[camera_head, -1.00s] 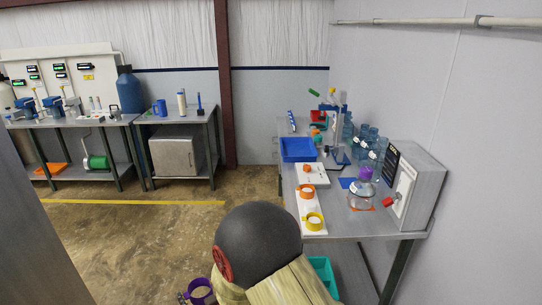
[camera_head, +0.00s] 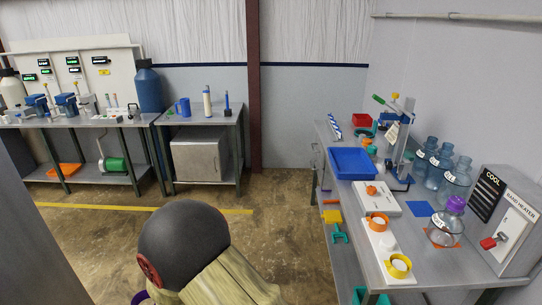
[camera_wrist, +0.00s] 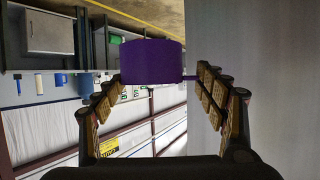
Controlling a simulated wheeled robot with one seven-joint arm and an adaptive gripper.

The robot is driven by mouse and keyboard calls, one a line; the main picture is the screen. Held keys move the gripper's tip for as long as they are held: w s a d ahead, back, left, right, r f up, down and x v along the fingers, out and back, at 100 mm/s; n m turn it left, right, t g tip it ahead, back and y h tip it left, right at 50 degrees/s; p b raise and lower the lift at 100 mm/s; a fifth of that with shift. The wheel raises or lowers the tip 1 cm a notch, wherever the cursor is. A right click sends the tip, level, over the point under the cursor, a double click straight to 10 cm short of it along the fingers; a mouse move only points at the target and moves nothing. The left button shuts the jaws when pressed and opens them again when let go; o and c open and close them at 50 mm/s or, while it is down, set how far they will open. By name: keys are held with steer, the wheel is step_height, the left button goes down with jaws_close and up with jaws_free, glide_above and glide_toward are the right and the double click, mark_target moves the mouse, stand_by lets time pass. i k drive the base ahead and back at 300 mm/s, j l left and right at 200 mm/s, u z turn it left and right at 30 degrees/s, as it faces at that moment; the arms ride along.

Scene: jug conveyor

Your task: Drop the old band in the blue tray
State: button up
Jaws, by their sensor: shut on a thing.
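The purple band (camera_wrist: 152,62) is held between the fingers of my gripper (camera_wrist: 158,80), which is shut on it, in the wrist view. A thin tab sticks out from the band toward the right finger. In the head view only a sliver of the purple band (camera_head: 140,297) shows at the bottom edge, and my arm hides the gripper. The blue tray (camera_head: 353,163) lies on the bench at the right, near its left edge, and looks empty. My gripper is well away from the tray, to the lower left.
Beside the tray are a white plate with an orange knob (camera_head: 372,190), orange (camera_head: 376,226) and yellow (camera_head: 397,266) rings, a stand and several blue jugs. A purple-capped jar (camera_head: 447,222) stands near the heater (camera_head: 509,220). Yellow and green tools (camera_head: 335,226) hang at the bench's left side.

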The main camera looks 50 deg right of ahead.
mark_target(350, 165)
steer(key=i+l+z, duration=0.15)
steer(key=i+z, duration=0.8)
steer(key=i+j+z, duration=0.1)
steer(key=i+z, duration=0.2)
steer(key=z, duration=0.15)
steer(key=i+z, duration=0.25)
steer(key=z, duration=0.2)
steer(key=i+z, duration=0.2)
steer(key=z, duration=0.2)
steer(key=i+z, duration=0.25)
steer(key=z, duration=0.2)
steer(key=i+j+z, duration=0.2)
steer(key=z, duration=0.25)
